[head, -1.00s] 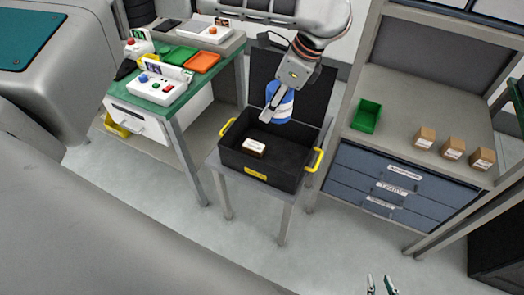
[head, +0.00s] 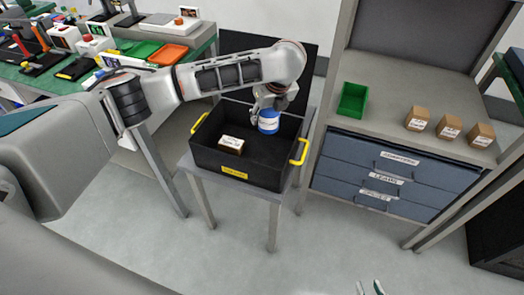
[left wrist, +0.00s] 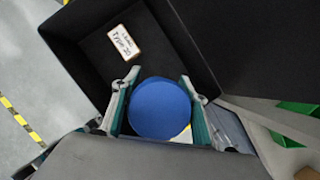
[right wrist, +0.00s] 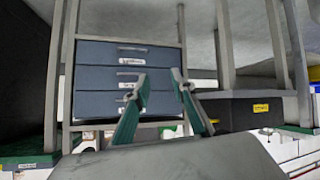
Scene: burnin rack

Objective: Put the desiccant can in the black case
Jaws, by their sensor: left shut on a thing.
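The desiccant can (head: 268,122) is blue with a white label. My left gripper (head: 268,102) is shut on it from above, and its blue top shows between the fingers in the left wrist view (left wrist: 160,108). The black case (head: 268,179) stands open on a small grey table, with yellow handles and its lid raised behind. The can is at the back right part of the case, seemingly within its walls; I cannot tell whether it touches the floor. My right gripper (right wrist: 155,95) is open and empty, low at the bottom edge of the head view, away from the case.
A brown box with a white label (head: 231,144) lies in the case at left. To the right, a bench holds a green bin (head: 352,100) and 3 small cardboard boxes (head: 447,126) above blue drawers (head: 380,180). A cluttered green bench (head: 90,85) is at left.

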